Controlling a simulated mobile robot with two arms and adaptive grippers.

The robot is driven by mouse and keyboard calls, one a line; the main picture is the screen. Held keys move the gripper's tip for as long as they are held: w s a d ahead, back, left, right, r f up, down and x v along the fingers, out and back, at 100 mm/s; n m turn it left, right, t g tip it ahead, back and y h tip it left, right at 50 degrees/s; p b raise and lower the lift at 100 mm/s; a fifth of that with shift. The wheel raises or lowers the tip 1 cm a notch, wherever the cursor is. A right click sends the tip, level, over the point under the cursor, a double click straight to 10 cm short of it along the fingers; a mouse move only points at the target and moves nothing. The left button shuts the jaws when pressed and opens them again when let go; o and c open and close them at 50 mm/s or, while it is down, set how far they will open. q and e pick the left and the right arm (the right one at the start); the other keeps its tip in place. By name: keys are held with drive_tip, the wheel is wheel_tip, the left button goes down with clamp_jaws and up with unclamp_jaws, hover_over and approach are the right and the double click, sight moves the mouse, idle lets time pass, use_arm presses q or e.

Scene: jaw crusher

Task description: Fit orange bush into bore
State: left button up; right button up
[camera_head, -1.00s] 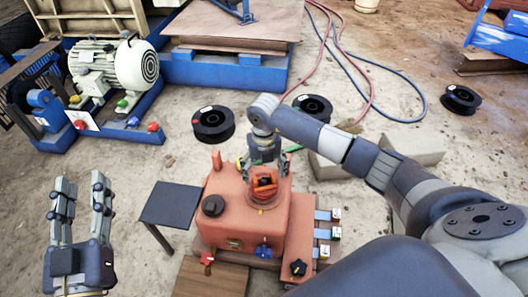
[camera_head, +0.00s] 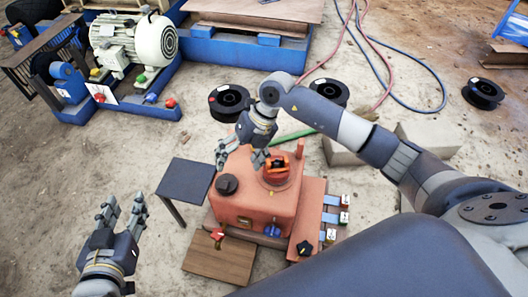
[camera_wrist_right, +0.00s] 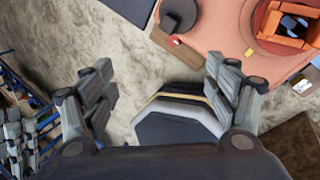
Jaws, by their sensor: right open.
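The orange bush (camera_head: 277,166) is at the round boss on top of the red housing (camera_head: 252,205). It stands up above the boss rim, and how deep it sits in the bore cannot be told. In the right wrist view the bush (camera_wrist_right: 288,26) shows at the top right, an orange body around a dark opening inside the red ring. My right gripper (camera_head: 240,158) is open and empty, left of the bush and apart from it. Its spread fingers (camera_wrist_right: 160,80) show in the wrist view with nothing between them. My left gripper (camera_head: 122,208) is open and empty at the lower left.
A dark knob (camera_head: 227,184) stands on the housing, left of the boss. A small dark table (camera_head: 186,180) is left of the housing. Tagged blocks (camera_head: 338,217) line its right side. Black reels (camera_head: 229,100) and hoses lie behind.

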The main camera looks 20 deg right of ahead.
drive_tip(key=s+a+r+y, duration=0.2)
drive_tip(key=a+r+y, duration=0.2)
drive_tip(key=a, duration=0.3)
drive_tip(key=s+a+r+y, duration=0.3)
drive_tip(key=a+r+y, duration=0.1)
drive_tip(key=a, duration=0.4)
wheel_tip(320, 180, up, 16)
drive_tip(key=f+m+t+y, duration=0.1)
drive_tip(key=m+t+y, duration=0.6)
drive_tip(key=t, duration=0.2)
drive_tip(key=w+d+m+t+h, duration=0.2)
drive_tip(key=d+m+t+h, duration=0.4)
drive_tip(key=m, duration=0.3)
drive_tip(key=w+d+m+t+h, duration=0.3)
drive_tip(key=d+m+t+h, duration=0.25)
drive_tip(key=m, duration=0.35)
drive_tip(key=s+d+f+m+g+h, duration=0.3)
drive_tip(key=s+f, duration=0.1)
drive_tip(key=f, duration=0.3)
drive_tip(key=s+d+f+m+g+h, duration=0.3)
drive_tip(key=f+m+g, duration=0.1)
drive_tip(key=f, duration=0.4)
drive_tip(key=shift+s, duration=0.4)
